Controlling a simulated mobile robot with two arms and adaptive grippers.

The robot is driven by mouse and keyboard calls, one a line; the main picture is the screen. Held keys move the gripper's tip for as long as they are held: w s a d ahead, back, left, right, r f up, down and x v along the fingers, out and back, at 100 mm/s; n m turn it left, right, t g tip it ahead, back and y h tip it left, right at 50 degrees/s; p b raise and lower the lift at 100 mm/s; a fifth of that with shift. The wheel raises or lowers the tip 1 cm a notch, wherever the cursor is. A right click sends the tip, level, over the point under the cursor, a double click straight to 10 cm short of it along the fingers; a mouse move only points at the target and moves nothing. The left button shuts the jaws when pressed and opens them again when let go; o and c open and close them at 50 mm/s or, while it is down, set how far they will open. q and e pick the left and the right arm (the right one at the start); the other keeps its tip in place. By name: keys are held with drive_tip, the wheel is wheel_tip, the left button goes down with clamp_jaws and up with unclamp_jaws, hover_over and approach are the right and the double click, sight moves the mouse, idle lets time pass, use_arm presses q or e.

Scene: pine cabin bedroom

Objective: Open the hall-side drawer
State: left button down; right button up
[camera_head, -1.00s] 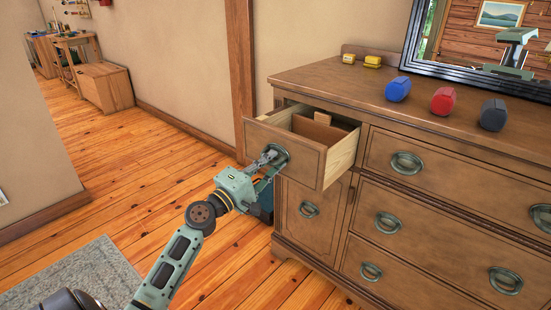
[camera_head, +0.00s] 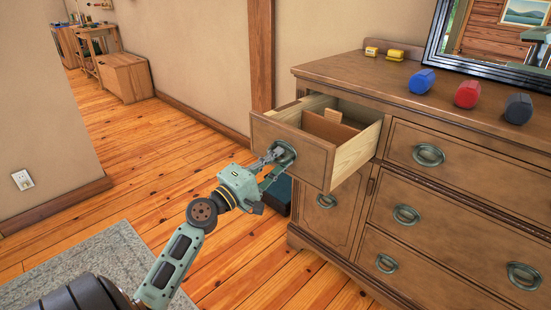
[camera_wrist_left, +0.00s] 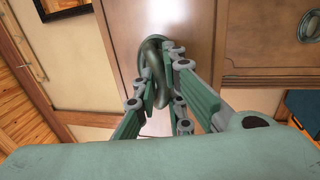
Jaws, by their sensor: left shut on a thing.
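The hall-side drawer (camera_head: 293,148) is the top left drawer of the brown wooden dresser (camera_head: 420,206). It stands pulled out, and its pale inner side and a brown divider inside show from above. My left gripper (camera_head: 273,160) is shut on the drawer's dark ring handle (camera_head: 285,154). In the left wrist view the fingers close around the handle (camera_wrist_left: 154,75), with the drawer front (camera_wrist_left: 205,40) behind it. My right gripper is not in view.
Blue (camera_head: 422,81), red (camera_head: 467,95) and dark grey (camera_head: 518,108) objects stand on the dresser top by a mirror. A dark box (camera_head: 278,193) sits on the floor below the drawer. Open wooden floor (camera_head: 150,170) lies to the left, with a grey rug (camera_head: 90,268).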

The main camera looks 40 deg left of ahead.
use_arm(q)
drive_tip(key=c, duration=1.8)
unclamp_jaws()
drive_tip(key=v, duration=1.2)
drive_tip(key=shift+f, duration=0.1)
